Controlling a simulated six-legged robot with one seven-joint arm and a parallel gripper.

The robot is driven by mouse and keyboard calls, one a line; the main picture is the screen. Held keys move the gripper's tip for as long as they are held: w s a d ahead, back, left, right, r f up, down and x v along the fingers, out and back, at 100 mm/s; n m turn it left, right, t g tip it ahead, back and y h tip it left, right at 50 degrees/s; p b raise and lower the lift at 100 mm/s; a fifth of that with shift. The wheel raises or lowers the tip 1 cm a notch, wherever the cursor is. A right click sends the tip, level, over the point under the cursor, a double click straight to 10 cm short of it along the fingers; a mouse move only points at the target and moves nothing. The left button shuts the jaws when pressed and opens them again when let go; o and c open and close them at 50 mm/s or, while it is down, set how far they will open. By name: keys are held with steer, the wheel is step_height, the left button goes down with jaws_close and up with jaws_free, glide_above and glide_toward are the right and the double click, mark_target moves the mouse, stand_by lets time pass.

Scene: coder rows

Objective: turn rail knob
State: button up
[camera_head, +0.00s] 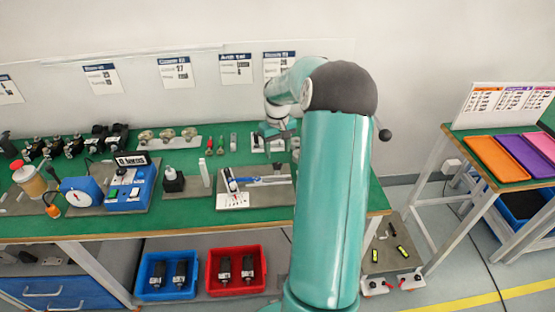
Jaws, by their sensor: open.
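A grey plate (272,195) lies on the green bench, just left of my arm. A blue and silver rail (262,181) lies across it, with a small upright blue-and-white part at its left end. I cannot make out for certain which small part is the rail knob. My gripper (277,130) is beyond the rail, over the back part of the bench. It is small and partly hidden by my arm, and it looks open with nothing in it. It is apart from the rail. The rail's right end is close to my arm's outline.
Small tools stand behind. Blue (152,291) and red (222,290) bins sit below. A side table (500,160) with coloured trays stands right, across open floor.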

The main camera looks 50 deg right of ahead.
mark_target(277, 165)
step_height(277, 165, up, 6)
steer(key=shift+r, duration=0.15)
steer(key=shift+a, duration=0.1)
stand_by(0.5)
steer(key=s+a+r+n+t+h, duration=0.1)
steer(key=a+r, duration=0.5)
steer(key=a, duration=0.5)
steer(key=s+a+r+n+t+h, duration=0.15)
steer(key=a+r, duration=0.45)
steer(key=a, duration=0.6)
steer(key=s+a+t+y, duration=0.2)
steer(key=s+a+t, duration=0.1)
steer(key=s+a, duration=1.2)
steer(key=shift+a+r+n, duration=0.3)
steer(key=shift+a+n, duration=0.15)
steer(key=shift+a, duration=0.05)
steer(key=shift+y, duration=0.25)
